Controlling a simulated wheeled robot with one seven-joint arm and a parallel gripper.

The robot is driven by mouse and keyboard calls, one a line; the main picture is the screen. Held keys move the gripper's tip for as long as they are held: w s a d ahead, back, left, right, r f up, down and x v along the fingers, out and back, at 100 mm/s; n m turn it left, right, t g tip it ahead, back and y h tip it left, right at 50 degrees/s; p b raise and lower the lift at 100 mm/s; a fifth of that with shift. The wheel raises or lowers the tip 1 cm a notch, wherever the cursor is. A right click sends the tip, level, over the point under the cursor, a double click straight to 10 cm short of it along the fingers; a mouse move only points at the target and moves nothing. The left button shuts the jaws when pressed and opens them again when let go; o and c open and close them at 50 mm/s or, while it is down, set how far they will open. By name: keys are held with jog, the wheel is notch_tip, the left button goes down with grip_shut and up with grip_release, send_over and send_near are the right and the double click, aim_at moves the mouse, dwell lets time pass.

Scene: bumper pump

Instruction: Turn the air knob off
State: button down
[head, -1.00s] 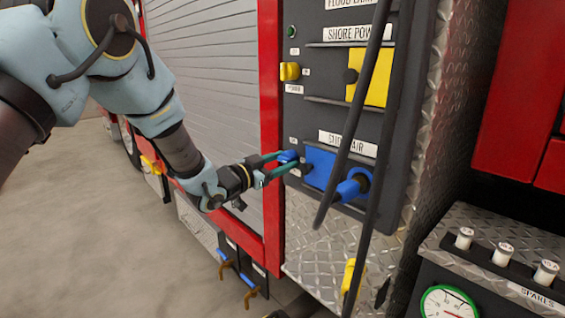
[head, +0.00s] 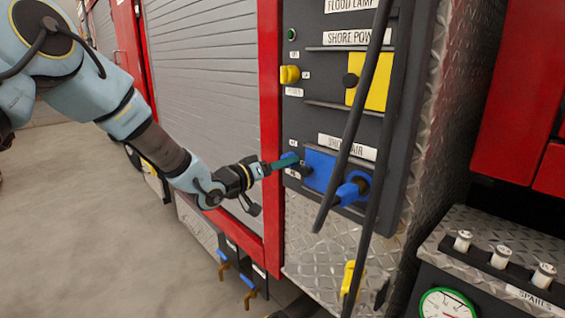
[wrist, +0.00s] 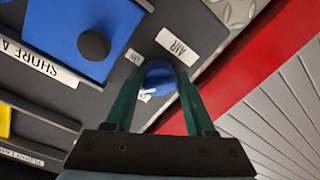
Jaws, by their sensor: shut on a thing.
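The air knob (head: 288,160) is a small blue knob on the dark panel, left of the blue shore air plate. It also shows in the wrist view (wrist: 159,74), under the white AIR label (wrist: 178,43). My gripper (head: 285,162) reaches it from the left, and its green fingers lie on both sides of it in the wrist view (wrist: 157,84). The gripper is shut on the knob. The fingers hide the knob's sides and part of the small labels beside it. The knob's exact pointing is hard to tell.
A blue plate (head: 319,168) with a blue plug (head: 353,188) sits right of the knob. Dark hoses (head: 357,110) hang across the panel. A yellow knob (head: 289,74) is above. A red frame post (head: 271,130) and grey shutter (head: 210,90) lie left.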

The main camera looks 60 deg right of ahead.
jog(key=n, duration=0.2)
jog(key=n+p, duration=0.1)
jog(key=n, duration=0.1)
jog(key=shift+s+r+p, duration=0.2)
jog(key=shift+p, duration=0.1)
jog(key=shift+n+g+p, duration=0.4)
jog(key=shift+n+p, duration=0.2)
jog(key=shift+n, duration=1.3)
jog(key=shift+r, duration=0.1)
jog(key=shift+c, duration=1.6)
grip_release()
jog(key=shift+w, duration=0.1)
jog(key=b+v, duration=0.2)
jog(key=v, duration=0.8)
jog(key=shift+a+b, duration=0.3)
jog(key=shift+a, duration=0.1)
